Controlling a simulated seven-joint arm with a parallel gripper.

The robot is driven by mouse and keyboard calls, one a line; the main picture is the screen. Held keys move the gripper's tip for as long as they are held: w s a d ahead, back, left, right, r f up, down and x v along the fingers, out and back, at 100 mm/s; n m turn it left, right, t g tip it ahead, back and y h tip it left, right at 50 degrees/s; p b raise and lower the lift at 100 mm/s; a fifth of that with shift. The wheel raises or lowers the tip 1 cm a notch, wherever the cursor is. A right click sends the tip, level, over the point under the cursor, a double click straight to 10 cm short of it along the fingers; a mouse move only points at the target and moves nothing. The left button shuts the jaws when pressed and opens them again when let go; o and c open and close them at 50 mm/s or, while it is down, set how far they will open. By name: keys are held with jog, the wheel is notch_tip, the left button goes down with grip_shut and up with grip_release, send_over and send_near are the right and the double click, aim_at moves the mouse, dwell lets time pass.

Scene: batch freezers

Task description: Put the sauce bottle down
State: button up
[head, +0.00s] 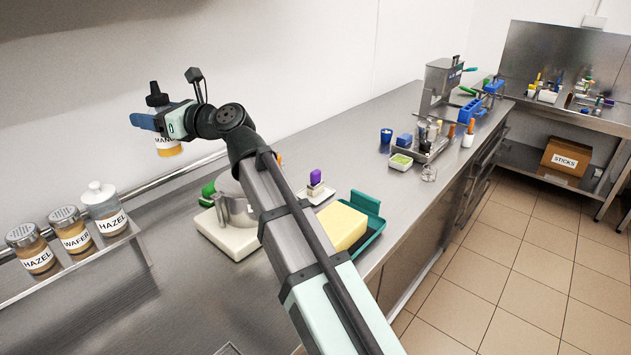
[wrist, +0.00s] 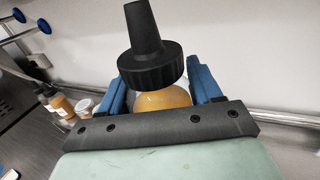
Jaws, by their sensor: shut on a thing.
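My gripper (head: 150,122) is shut on it and holds it upright in the air near the wall, above and behind the steel counter (head: 190,310). In the wrist view, the bottle's black cap (wrist: 150,65) and orange shoulder show between the two blue fingers (wrist: 163,92). The bottle's lower part is hidden there.
A wall shelf at left holds jars labelled HAZEL (head: 37,255), WAFER (head: 72,236) and HAZEL (head: 104,212). A metal pitcher (head: 232,205) stands on a white base (head: 225,237). A yellow block (head: 340,226) and green tray (head: 372,232) lie beyond my arm.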

jog(key=w+d+m+t+h, duration=0.15)
jog(key=w+d, duration=0.25)
jog(key=d, duration=0.5)
jog(key=w+d+m+t+h, duration=0.1)
jog(key=w+d+m+t, duration=0.15)
jog(key=w+d, duration=0.45)
jog(key=w+d+m+t+h, duration=0.1)
jog(key=w+d+t+h, duration=0.1)
jog(key=d, duration=1)
jog(key=w+d+m+t+h, duration=0.2)
jog(key=d+m+t+h, duration=0.25)
jog(key=d, duration=2.35)
jog(key=shift+n+g+h, duration=0.25)
jog(key=shift+g+h, duration=0.15)
jog(key=shift+g, duration=0.05)
jog(key=shift+w+d+f, duration=0.1)
jog(key=shift+d+f, duration=0.05)
jog(key=shift+f, duration=4.5)
jog(key=shift+w+d+f, duration=0.1)
jog(key=shift+d+f, duration=0.05)
jog(key=shift+f, duration=4.55)
jog(key=shift+d+f, duration=0.15)
jog(key=shift+f, duration=4.5)
jog(key=shift+f, duration=0.1)
jog(key=o, duration=1.4)
jog(key=shift+c, duration=0.2)
